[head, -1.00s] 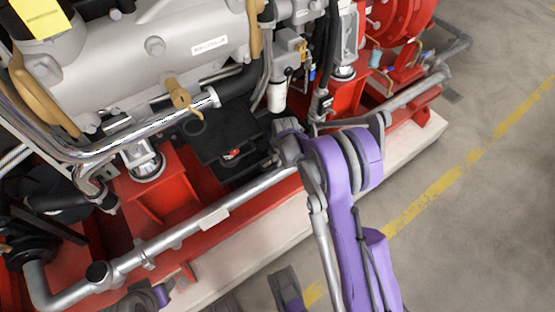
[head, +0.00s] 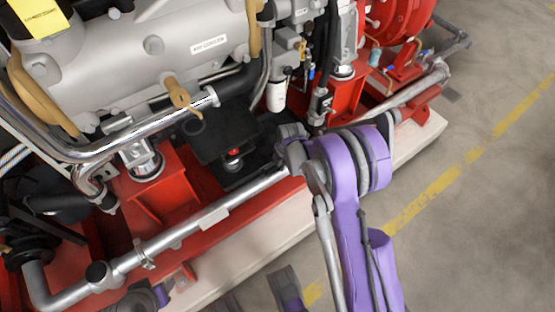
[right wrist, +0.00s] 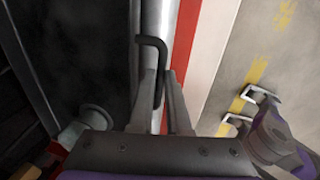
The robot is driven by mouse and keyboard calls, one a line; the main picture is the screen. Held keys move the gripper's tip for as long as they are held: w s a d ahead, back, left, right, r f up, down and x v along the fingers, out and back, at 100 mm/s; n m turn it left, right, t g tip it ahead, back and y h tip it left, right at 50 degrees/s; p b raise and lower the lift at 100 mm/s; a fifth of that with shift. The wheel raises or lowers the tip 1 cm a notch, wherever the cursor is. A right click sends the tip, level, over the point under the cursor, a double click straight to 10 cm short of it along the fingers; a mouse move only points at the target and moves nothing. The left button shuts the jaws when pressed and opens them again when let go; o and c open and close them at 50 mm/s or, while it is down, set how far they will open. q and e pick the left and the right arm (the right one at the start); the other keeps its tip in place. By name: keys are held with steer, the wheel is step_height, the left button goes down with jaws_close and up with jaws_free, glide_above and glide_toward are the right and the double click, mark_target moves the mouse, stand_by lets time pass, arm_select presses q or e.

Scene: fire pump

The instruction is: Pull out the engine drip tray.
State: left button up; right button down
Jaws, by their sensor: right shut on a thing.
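The drip tray (head: 248,180) is a dark, box-like piece low under the grey engine, behind the silver rail. In the right wrist view the dark tray (right wrist: 85,55) fills the left side. A bent black handle (right wrist: 155,45) stands between my right gripper's fingers. My right gripper (right wrist: 161,85) is shut on this handle, just beside the rail. In the head view its fingertips are hidden behind my purple wrist. A small red-topped fitting (head: 234,153) shows above the tray.
The silver rail (head: 215,215) runs along the front of the red frame (head: 160,195), close to the handle. The grey engine (head: 180,45) overhangs the tray. A pale plinth edges the frame. Open floor (head: 480,200) with a yellow line lies to the right.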

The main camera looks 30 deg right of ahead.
steer(key=s+d, duration=0.2)
steer(key=s, duration=1.2)
steer(key=shift+s+b, duration=0.3)
steer(key=shift+b, duration=0.1)
steer(key=c, duration=0.9)
jaws_free()
steer(key=r+p, duration=0.1)
steer(key=r, duration=0.2)
steer(key=s+r+p, duration=0.1)
steer(key=r, duration=0.3)
steer(key=s+r+p, duration=0.1)
steer(key=r, duration=0.2)
steer(key=shift+d+r+p, duration=0.15)
steer(key=shift+r+p, duration=0.2)
steer(key=shift+p, duration=0.05)
